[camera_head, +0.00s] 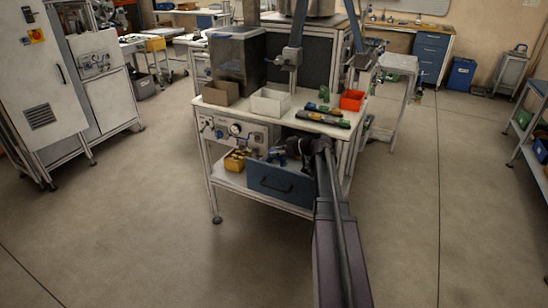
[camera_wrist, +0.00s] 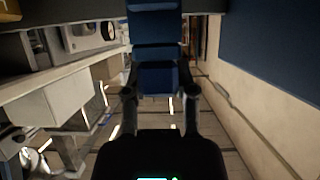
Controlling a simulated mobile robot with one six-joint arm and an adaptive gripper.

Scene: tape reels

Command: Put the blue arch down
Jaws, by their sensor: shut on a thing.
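The blue arch (camera_wrist: 157,78) is between the two fingers of my gripper (camera_wrist: 160,98) in the wrist view, and the gripper is shut on it. Only its near side shows clearly; its whole shape is hard to make out. In the head view my gripper (camera_head: 280,153) is at the front of the workbench, below the worktop and just above the blue drawer (camera_head: 283,184). The arch is small and mostly hidden there by the gripper. I cannot tell whether it touches anything beneath.
The worktop (camera_head: 285,117) above holds a cardboard box (camera_head: 220,93), a white box (camera_head: 270,103), a red bin (camera_head: 352,100) and small green and dark items. A gauge panel (camera_head: 232,130) and yellow items (camera_head: 236,160) are left of the drawer. The floor in front is clear.

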